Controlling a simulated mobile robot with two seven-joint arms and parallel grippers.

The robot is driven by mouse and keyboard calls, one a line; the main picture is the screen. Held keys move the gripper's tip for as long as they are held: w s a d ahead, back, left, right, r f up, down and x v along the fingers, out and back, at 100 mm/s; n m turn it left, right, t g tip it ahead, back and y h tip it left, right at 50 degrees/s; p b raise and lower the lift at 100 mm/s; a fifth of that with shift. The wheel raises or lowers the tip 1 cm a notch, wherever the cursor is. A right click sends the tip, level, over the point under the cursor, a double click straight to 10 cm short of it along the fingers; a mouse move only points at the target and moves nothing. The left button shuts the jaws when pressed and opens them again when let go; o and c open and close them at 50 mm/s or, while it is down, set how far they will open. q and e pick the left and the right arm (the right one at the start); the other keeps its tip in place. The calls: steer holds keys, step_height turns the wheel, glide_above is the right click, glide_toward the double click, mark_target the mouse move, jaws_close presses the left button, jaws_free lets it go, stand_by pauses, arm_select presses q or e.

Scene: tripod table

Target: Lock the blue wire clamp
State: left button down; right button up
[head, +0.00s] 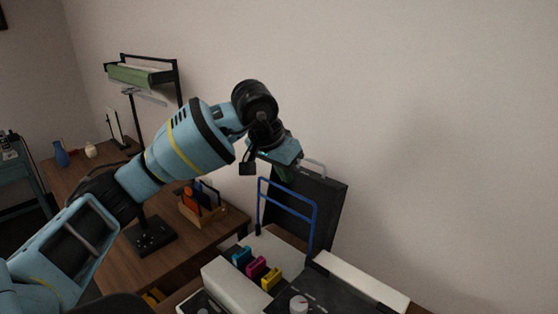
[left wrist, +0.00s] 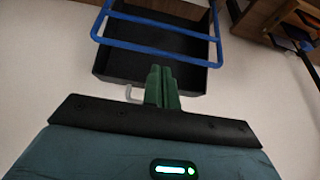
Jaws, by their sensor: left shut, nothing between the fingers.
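The blue wire clamp (head: 287,191) is a bent wire frame standing upright at the back of the machine, in front of a black panel (head: 332,200). In the left wrist view the blue wire (left wrist: 155,50) crosses the top, before a black tray-like part (left wrist: 150,66). My left gripper (head: 283,172) is above the clamp's top bar in the head view. Its green fingers (left wrist: 162,82) are shut together and empty. Their tips appear close to the lower wire bar in the wrist view, but contact cannot be told. My right gripper is not in view.
Cyan (head: 242,257), magenta (head: 257,267) and yellow (head: 271,278) blocks sit on the machine, near a round knob (head: 299,304). A wooden desk (head: 176,262) with a lamp (head: 140,73) and an organizer (head: 202,204) stands at left. The wall is behind.

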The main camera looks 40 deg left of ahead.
arm_select(q)
steer(key=shift+x, duration=1.05)
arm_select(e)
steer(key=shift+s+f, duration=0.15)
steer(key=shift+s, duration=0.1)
arm_select(q)
steer(key=shift+s, duration=0.1)
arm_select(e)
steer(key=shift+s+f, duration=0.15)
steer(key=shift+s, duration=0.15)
